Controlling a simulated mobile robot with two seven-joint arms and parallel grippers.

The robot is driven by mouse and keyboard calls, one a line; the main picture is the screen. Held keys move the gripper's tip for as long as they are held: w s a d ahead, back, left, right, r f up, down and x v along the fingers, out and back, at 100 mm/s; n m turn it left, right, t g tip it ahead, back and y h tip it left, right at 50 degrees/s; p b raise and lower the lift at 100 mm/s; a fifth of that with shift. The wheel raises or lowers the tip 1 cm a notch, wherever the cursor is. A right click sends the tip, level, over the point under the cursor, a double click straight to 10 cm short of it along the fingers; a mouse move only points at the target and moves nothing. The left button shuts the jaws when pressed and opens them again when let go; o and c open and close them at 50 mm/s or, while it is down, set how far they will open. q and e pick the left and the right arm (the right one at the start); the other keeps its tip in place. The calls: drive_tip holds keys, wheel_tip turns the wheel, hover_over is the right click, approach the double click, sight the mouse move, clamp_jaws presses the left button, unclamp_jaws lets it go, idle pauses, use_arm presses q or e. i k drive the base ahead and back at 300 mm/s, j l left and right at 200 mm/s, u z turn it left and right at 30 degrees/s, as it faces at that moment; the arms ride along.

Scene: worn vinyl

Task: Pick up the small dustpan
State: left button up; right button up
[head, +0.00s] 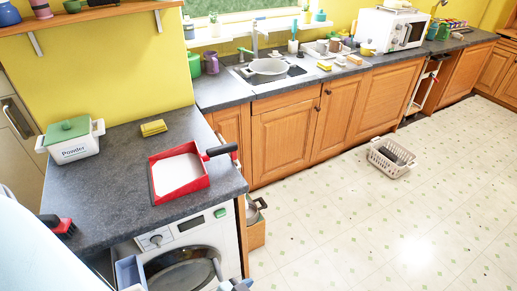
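The small dustpan (206,179) lies on the dark grey counter (120,205) above the washing machine, at left centre of the head view. It has a red rim and a pale inside. Its dark handle (221,150) points to the right and reaches to the counter's right edge. No gripper of mine can be made out near it. A small grey-blue piece shows at the bottom edge, but I cannot tell what it is.
A red brush (62,228) lies at the counter's left front edge. The washing machine (190,236) stands below. A basket (390,158) sits on the otherwise open floor.

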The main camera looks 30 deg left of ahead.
sight(179, 171)
drive_tip(key=i+l+z, duration=0.1)
drive_tip(key=i, duration=0.3)
drive_tip(key=i+l+z, duration=0.15)
drive_tip(key=i+l, duration=0.15)
drive_tip(key=i, duration=0.15)
drive_tip(key=i+l+z, duration=0.1)
drive_tip(key=i, duration=0.35)
drive_tip(key=i+u, duration=0.15)
drive_tip(key=u, duration=0.25)
drive_tip(key=i+u, duration=0.15)
drive_tip(key=u, duration=0.25)
drive_tip(key=i+l+u, duration=0.1)
drive_tip(key=u, duration=0.3)
drive_tip(key=i+l+u, duration=0.15)
drive_tip(key=u, duration=0.25)
drive_tip(key=i+u, duration=0.1)
drive_tip(key=u, duration=0.3)
drive_tip(key=l+u, duration=0.15)
drive_tip(key=u, duration=0.3)
drive_tip(key=i+l+u, duration=0.1)
drive_tip(key=u, duration=0.3)
drive_tip(key=l+u, duration=0.15)
drive_tip(key=u, duration=0.25)
